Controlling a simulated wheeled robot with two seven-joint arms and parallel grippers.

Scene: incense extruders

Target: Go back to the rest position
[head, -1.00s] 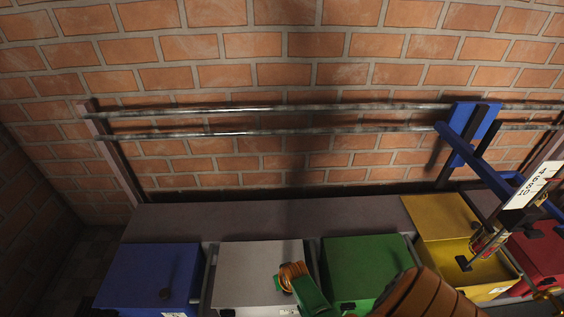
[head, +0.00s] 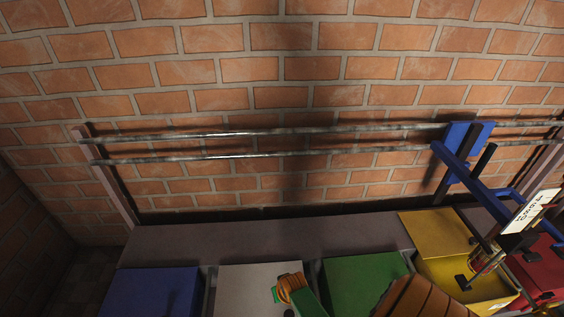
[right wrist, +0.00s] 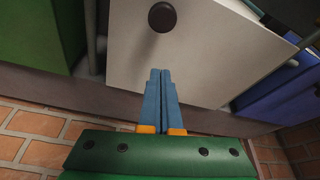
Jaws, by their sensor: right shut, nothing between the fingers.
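My right gripper (right wrist: 162,85) shows in the right wrist view with its two blue fingers together and nothing between them. It is in front of a white box (right wrist: 210,45), which has a dark round knob (right wrist: 162,17) beyond the fingertips. I cannot tell the gap between fingers and box. In the head view my right arm, orange and green, comes in at the bottom edge; its fingertips cannot be made out. My left gripper is in neither view.
Blue (head: 150,292), white (head: 245,288), green (head: 362,282) and yellow (head: 430,228) boxes stand in a row, with a red box (head: 535,262) at right. A blue frame (head: 462,165) hangs on two metal rails (head: 230,133) before the brick wall (head: 280,65).

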